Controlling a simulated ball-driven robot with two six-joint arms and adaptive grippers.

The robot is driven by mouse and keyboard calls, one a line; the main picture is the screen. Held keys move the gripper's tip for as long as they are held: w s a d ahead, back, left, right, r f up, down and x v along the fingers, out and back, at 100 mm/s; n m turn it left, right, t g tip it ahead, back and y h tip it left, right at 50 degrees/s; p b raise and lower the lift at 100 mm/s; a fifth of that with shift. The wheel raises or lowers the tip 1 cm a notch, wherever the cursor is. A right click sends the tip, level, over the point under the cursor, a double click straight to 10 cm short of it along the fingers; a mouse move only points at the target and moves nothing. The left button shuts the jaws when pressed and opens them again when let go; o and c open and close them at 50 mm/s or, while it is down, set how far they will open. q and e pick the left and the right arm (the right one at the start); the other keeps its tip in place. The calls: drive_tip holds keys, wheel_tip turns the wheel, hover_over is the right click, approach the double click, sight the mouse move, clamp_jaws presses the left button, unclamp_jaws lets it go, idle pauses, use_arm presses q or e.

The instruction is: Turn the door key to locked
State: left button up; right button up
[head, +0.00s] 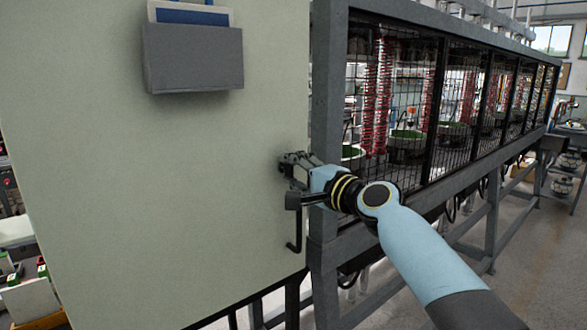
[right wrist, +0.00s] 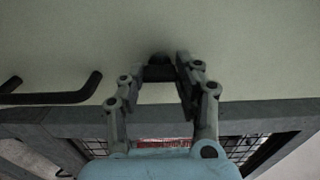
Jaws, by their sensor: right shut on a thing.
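The door is a large pale green panel (head: 150,190) filling the left of the head view. My right gripper (head: 287,163) is at the door's right edge, with its fingertips at the panel. In the right wrist view, the fingers of my right gripper (right wrist: 164,76) are closed on the small dark key (right wrist: 159,72) at the door face. The key is largely hidden by the fingers, so its turn angle cannot be read. In the head view the key is hidden behind the gripper. My left gripper is not in view.
A dark hooked door handle (head: 295,238) is just below my right gripper; it shows at the left of the right wrist view (right wrist: 55,98). A grey document holder (head: 193,60) is high on the door. A grey-framed mesh cage (head: 327,120) runs back along the right.

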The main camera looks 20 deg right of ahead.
idle(0.4)
drive_tip(key=o, duration=1.1)
drive_tip(key=shift+d, duration=0.1)
drive_tip(key=shift+o, duration=0.2)
drive_tip(key=v, duration=1.2)
